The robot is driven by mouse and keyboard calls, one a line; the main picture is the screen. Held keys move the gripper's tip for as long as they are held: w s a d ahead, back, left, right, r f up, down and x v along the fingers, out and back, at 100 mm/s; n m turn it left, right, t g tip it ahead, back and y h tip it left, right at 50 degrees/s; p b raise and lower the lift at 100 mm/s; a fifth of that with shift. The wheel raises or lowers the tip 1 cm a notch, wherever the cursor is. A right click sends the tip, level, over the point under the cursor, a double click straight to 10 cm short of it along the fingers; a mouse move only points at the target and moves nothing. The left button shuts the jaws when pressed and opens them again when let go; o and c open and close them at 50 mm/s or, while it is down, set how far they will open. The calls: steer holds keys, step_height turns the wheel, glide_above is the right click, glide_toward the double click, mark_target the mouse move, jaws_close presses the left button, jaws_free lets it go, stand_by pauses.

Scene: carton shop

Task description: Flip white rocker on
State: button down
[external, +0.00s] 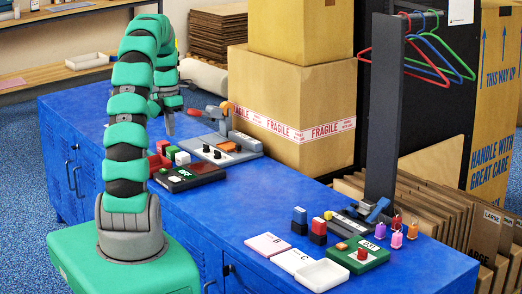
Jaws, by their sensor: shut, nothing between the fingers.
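A dark switch box (190,179) lies on the blue bench near my arm. A small white block, which looks like the white rocker (183,158), stands at its back edge beside a green one (172,152) and red ones (158,160). The picture is too small to tell which way the white rocker is tipped. My gripper (169,131) points down, shut and empty, behind and above the box, apart from the white rocker.
A grey device with a white plate and black knobs (219,148) stands right behind the box. Fragile cartons (300,105) rise behind it. Mid-bench is clear.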

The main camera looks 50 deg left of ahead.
mark_target(177, 178)
steer(key=b, duration=0.2)
steer(key=shift+d+f+b, duration=0.1)
steer(key=shift+f+b, duration=0.1)
steer(key=shift+b, duration=0.15)
steer(key=shift+h+b, duration=0.3)
steer(key=shift+b, duration=0.7)
steer(key=shift+d+r, duration=0.15)
steer(key=shift+r, duration=0.1)
steer(key=shift+r, duration=0.1)
steer(key=f+b, duration=0.1)
steer(key=f, duration=0.3)
steer(key=d+f+b, duration=0.1)
steer(key=f, duration=0.4)
steer(key=d+f+b, duration=0.1)
steer(key=f, duration=0.4)
